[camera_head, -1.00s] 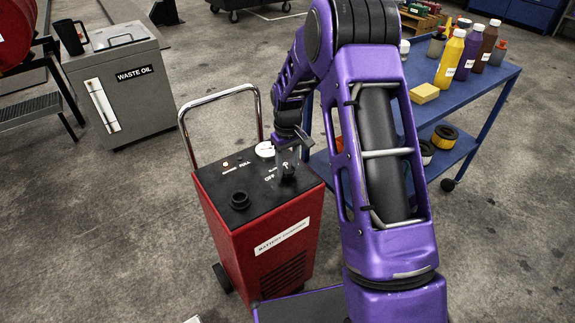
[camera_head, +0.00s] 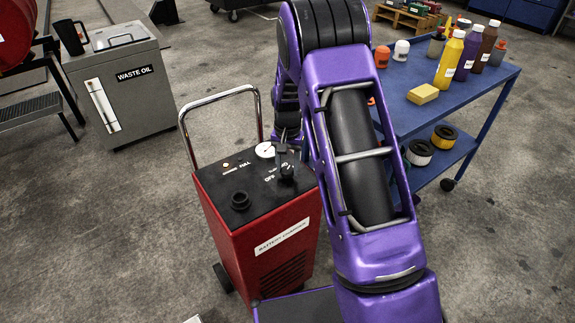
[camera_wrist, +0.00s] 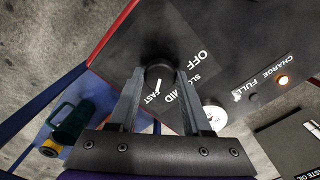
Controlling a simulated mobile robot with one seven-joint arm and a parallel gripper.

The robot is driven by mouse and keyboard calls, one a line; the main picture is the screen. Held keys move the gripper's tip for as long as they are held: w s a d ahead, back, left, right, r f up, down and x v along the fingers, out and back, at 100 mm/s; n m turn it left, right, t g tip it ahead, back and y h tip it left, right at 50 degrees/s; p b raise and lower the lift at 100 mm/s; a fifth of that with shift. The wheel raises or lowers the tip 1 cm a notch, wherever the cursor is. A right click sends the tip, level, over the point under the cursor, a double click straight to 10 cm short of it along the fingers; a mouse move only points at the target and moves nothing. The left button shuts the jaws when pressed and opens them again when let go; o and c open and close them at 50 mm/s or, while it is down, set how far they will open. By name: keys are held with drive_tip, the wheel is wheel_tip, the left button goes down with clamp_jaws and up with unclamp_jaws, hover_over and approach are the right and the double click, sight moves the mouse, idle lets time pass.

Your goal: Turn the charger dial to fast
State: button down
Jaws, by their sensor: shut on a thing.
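The red battery charger (camera_head: 275,236) stands upright with a dark sloping top. Its black dial (camera_head: 287,172) sits near the right edge of that top. My gripper (camera_head: 289,160) reaches it from above and is shut on it. In the wrist view the dial (camera_wrist: 159,72) lies between the two finger ends of my gripper (camera_wrist: 158,76). A white mark on the dial points down toward the FAST label (camera_wrist: 153,99). The MID label (camera_wrist: 186,104), the partly covered SLOW label (camera_wrist: 203,80) and the OFF label (camera_wrist: 202,60) run around to the right.
A white gauge (camera_head: 265,149), a lit charge lamp (camera_wrist: 283,80) and a black round fitting (camera_head: 240,200) are on the charger's top. A chrome handle (camera_head: 220,96) rises behind. A blue cart (camera_head: 425,115) with bottles stands to the right, a waste oil bin (camera_head: 118,90) at the left.

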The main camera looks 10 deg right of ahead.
sight(288, 170)
drive_tip(key=shift+m, duration=0.4)
drive_tip(key=shift+c, duration=1.7)
unclamp_jaws()
wheel_tip(288, 170, up, 17)
drive_tip(key=p, duration=0.2)
drive_tip(key=shift+r, duration=0.2)
drive_tip(key=shift+s, duration=0.1)
